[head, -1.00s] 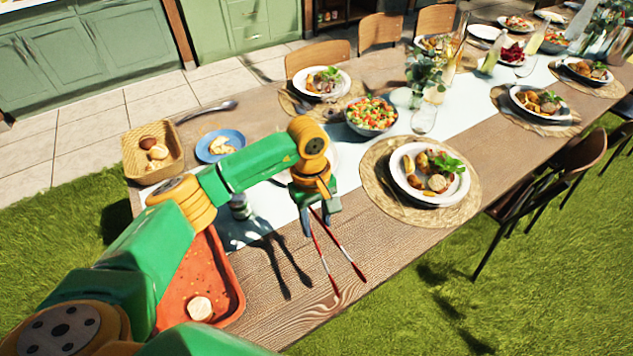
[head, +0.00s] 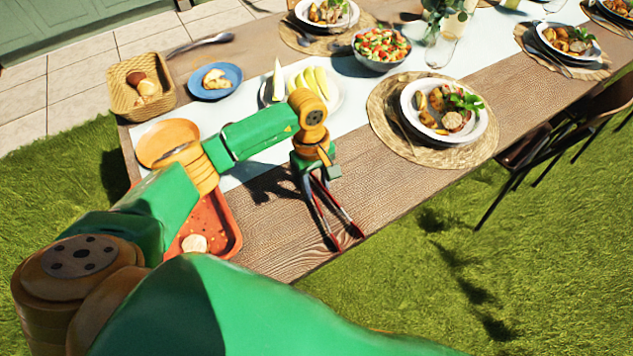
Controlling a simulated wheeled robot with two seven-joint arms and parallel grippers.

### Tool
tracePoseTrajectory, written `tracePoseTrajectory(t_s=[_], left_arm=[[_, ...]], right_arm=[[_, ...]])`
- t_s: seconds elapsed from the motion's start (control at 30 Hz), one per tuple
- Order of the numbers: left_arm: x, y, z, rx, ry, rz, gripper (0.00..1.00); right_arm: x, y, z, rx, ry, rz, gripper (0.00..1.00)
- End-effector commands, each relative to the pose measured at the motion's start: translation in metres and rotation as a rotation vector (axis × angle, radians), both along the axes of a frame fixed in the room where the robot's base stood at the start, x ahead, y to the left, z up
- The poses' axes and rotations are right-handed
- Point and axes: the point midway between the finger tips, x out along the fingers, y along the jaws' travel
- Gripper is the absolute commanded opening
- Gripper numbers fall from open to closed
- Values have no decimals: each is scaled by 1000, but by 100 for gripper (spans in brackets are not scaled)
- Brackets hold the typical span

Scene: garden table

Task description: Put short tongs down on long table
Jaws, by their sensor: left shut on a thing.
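My left gripper (head: 314,186) is shut on the short tongs (head: 328,218), holding them near their upper end. The tongs have two thin red arms spread apart, with their tips pointing down and toward the near edge of the table. The long table (head: 395,192) is brown wood and runs from the near left to the far right. The tongs are over its bare near part; their tips are close to the surface, but I cannot tell whether they touch. My right gripper is not in view.
A red-orange tray (head: 222,225) lies left of the tongs, partly behind my arm. A plate of food (head: 408,112) on a woven mat (head: 390,135) is to the right. A fruit plate (head: 335,96) stands behind. Bare wood surrounds the tongs.

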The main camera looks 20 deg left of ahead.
Motion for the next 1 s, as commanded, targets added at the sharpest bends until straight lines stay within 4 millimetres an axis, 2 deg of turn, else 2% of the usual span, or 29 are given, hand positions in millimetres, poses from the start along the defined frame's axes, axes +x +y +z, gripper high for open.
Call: tracePoseTrajectory(t_s=[0.23,0.3,0.4,0.7,1.0], left_arm=[[0,0,-2,0,0,0,36],[0,0,-2,0,0,0,57],[0,0,-2,0,0,0,79],[1,1,1,1,-1,-1,79],[6,7,57,0,-4,-1,79]], right_arm=[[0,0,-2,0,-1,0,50],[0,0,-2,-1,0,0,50],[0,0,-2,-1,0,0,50],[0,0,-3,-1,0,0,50],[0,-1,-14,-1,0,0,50]])
